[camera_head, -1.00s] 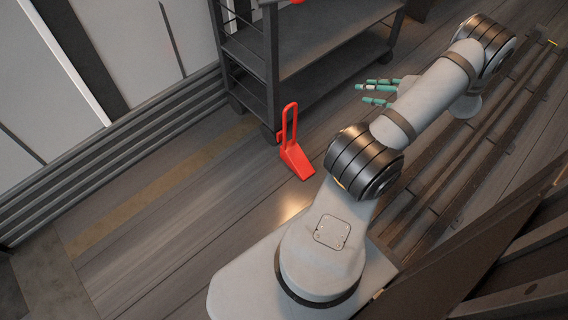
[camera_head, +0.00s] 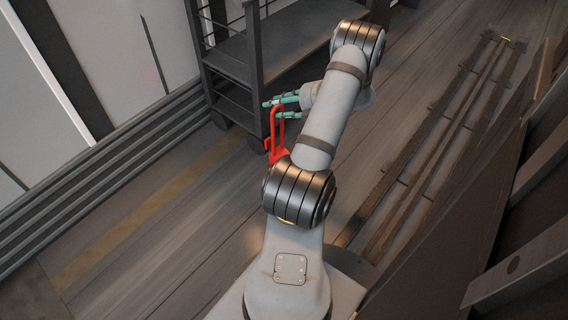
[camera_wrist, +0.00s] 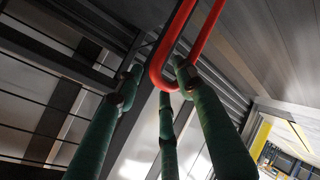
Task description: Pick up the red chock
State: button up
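The red chock (camera_head: 279,156) stands on the plank floor beside the wheeled shelf cart, with its tall loop handle upward. My arm hides part of its wedge. My gripper (camera_head: 278,107) has green fingers and is at the top of the handle. In the wrist view the rounded end of the red handle (camera_wrist: 164,83) lies among the three fingers of my gripper (camera_wrist: 160,88). The fingers are spread, with the right fingertip close to the handle. Whether any finger touches it I cannot tell.
The dark shelf cart (camera_head: 240,70) stands just behind the chock, close to my fingers. A ribbed wall (camera_head: 110,165) runs along the left. Dark rails (camera_head: 440,135) lie on the floor at right. The floor left of the chock is clear.

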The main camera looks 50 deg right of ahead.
jog(key=shift+w, duration=0.1)
jog(key=c, duration=0.3)
grip_shut()
